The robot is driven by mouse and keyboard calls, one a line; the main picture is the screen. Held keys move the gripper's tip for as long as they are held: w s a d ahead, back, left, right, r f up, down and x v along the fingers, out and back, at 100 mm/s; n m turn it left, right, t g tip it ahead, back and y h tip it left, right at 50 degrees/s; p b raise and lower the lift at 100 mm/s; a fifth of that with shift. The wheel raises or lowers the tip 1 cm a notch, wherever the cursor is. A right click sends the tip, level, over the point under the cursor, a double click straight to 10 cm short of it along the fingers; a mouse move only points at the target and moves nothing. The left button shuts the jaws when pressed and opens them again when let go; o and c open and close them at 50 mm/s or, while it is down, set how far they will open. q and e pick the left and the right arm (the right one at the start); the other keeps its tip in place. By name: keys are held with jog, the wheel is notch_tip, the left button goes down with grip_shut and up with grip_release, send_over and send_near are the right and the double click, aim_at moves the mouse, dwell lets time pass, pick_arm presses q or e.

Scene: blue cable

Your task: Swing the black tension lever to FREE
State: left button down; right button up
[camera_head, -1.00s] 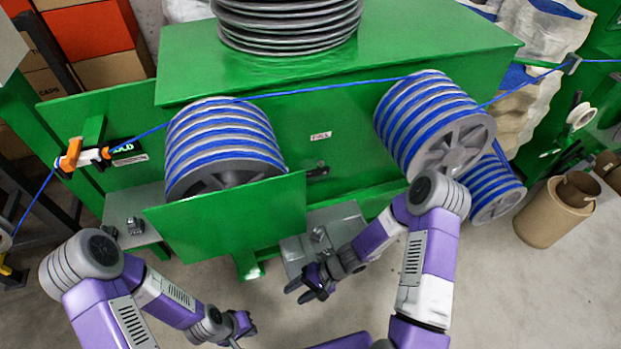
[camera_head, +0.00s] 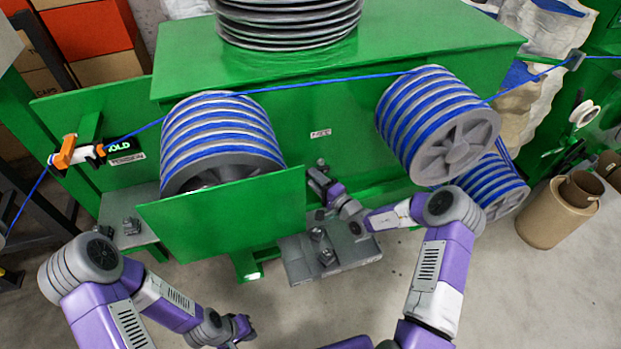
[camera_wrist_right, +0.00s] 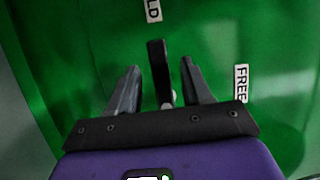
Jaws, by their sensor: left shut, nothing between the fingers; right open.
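The black tension lever (camera_wrist_right: 157,58) stands between the two open fingers of my right gripper (camera_wrist_right: 161,72) in the right wrist view. It points up toward a partly cropped label ending in "LD" (camera_wrist_right: 153,10). The FREE label (camera_wrist_right: 240,83) is to the right of the fingers. I see a gap on each side of the lever; contact is not clear. In the head view my right gripper (camera_head: 317,178) is at the green panel, beside the left reel's guard, and mostly covers the lever. My left gripper (camera_head: 240,326) is shut and empty, low in front.
The blue cable (camera_head: 310,84) runs over the left reel (camera_head: 222,128) and the right reel (camera_head: 437,125). A green guard plate (camera_head: 225,222) fronts the left reel. A grey block (camera_head: 330,262) sits below my right gripper.

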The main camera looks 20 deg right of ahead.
jog(key=shift+x, duration=1.25)
grip_shut()
